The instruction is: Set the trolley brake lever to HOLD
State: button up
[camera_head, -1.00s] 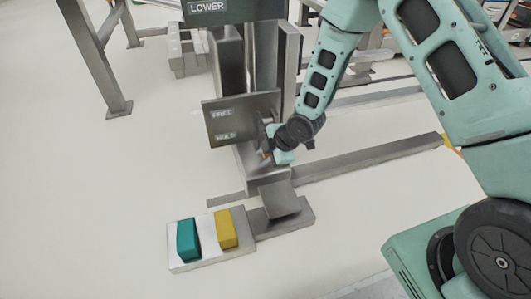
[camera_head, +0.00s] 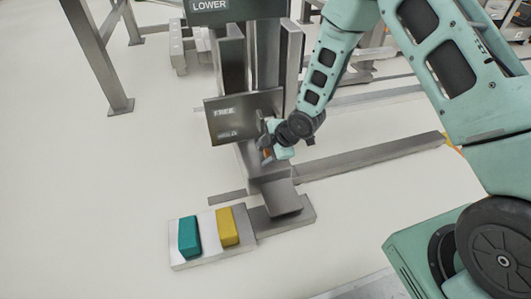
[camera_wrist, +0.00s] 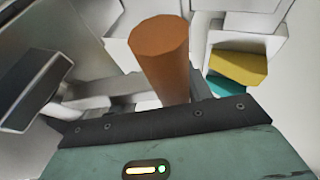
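The brake lever shows as an orange-brown round grip (camera_wrist: 160,55) in the wrist view, standing up in front of my gripper's palm. In the head view, a small orange part of the lever (camera_head: 266,154) shows beside my gripper (camera_head: 266,141). My gripper is at the right edge of a grey plate (camera_head: 228,118) marked FREE above and HOLD below. The lever's pivot and exact setting are hidden by my gripper. Grey parts lie close to both sides of the grip in the wrist view, but whether the fingers press on it cannot be told.
A teal pedal (camera_head: 189,237) and a yellow pedal (camera_head: 228,227) sit on a low base on the floor; both also show in the wrist view. A grey column (camera_head: 266,60) with a LOWER sign (camera_head: 208,8) rises behind the plate.

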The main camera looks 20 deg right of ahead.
jog(key=shift+s, duration=0.1)
dwell(0.3)
jog(key=p+v, duration=0.8)
jog(key=v, duration=0.9)
jog(key=shift+p, duration=0.4)
jog(key=shift+r, duration=0.2)
jog(key=s+a+r+m+g+h+p, duration=0.15)
jog(key=s+a+r+m, duration=0.25)
jog(key=s+r, duration=0.4)
jog(key=s+a+r+m+g+h+p, duration=0.15)
jog(key=s+a+r+m, duration=0.3)
jog(key=r, duration=0.55)
jog(key=s+a+r+m+g+h+p, duration=0.1)
jog(key=s+r, duration=0.2)
jog(key=s, duration=0.3)
jog(key=s+r+m+g+p, duration=0.1)
jog(key=s+r+m, duration=0.15)
jog(key=s, duration=0.35)
notch_tip(320, 180, up, 39)
jog(key=p, duration=3.8)
jog(key=shift+s+f+n, duration=0.2)
jog(key=shift+s+n, duration=0.05)
jog(key=shift+n, duration=0.05)
